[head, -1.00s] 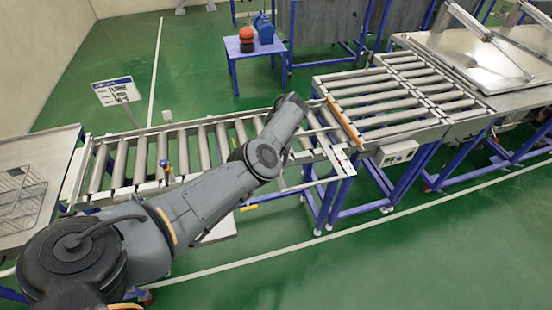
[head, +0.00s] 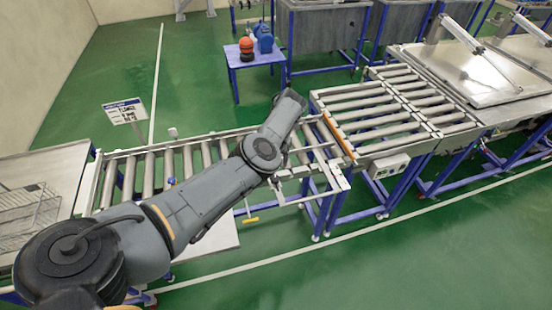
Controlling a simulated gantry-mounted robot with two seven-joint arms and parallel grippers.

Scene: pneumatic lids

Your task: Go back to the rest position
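My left arm (head: 195,212) comes in from the lower left and reaches up and right across the roller conveyor (head: 143,180). Its farthest visible joint is above the conveyor's right part. I cannot make out the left gripper; it is out of sight beyond or behind the arm. My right arm and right gripper are not in view.
A wider roller table (head: 375,112) joins the conveyor. At the right, a metal lid (head: 480,75) with a pneumatic cylinder lies about flat. A wire basket (head: 28,215) sits on the left metal table. A blue side table (head: 250,60) stands behind. Green floor is open in front.

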